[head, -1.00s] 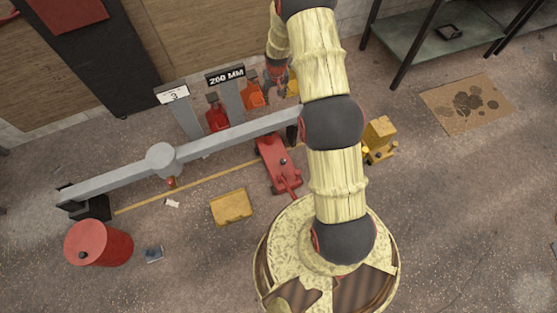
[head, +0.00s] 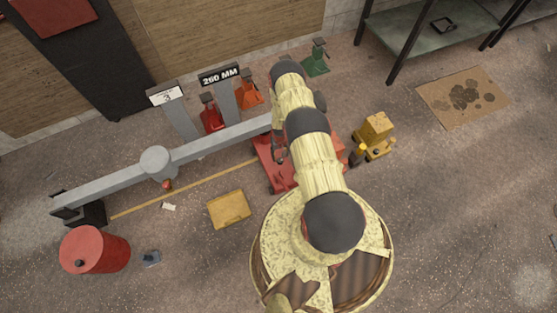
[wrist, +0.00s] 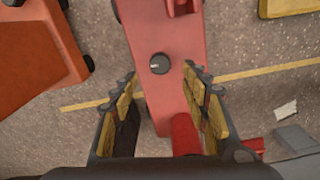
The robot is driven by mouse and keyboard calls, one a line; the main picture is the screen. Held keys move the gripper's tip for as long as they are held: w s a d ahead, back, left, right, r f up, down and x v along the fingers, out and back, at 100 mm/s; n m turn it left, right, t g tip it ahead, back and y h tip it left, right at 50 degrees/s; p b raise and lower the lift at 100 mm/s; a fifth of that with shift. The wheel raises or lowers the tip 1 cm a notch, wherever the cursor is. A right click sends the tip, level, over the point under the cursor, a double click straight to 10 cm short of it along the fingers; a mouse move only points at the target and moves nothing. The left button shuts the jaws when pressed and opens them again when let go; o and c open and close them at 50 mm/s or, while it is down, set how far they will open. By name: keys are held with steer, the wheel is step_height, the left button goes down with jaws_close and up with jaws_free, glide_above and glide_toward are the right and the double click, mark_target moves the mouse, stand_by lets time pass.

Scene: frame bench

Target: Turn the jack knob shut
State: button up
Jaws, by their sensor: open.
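The red jack (head: 268,168) lies on the floor below the right end of the grey beam, partly covered by my arm in the head view. In the wrist view the jack's red body (wrist: 172,95) runs up the middle. Its round black knob (wrist: 159,63) sits on top with a pale mark pointing left. My gripper (wrist: 159,74) is open, its fingers on either side of the jack body in the picture, with the knob between and slightly beyond the tips. Nothing is held, and I see no contact with the knob. The head view mostly hides my gripper.
The grey beam (head: 215,142) crosses left of the jack. An orange wheeled body (wrist: 35,60) is close at left in the wrist view. A yellow box (head: 229,209), red drum (head: 95,250), yellow unit (head: 374,135) and green stand (head: 317,62) stand around.

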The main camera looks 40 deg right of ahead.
mark_target(280, 161)
step_height(280, 161, down, 8)
steer(key=b, duration=0.3)
steer(key=shift+r, duration=0.25)
steer(key=shift+c, duration=0.2)
steer(key=c, duration=1.1)
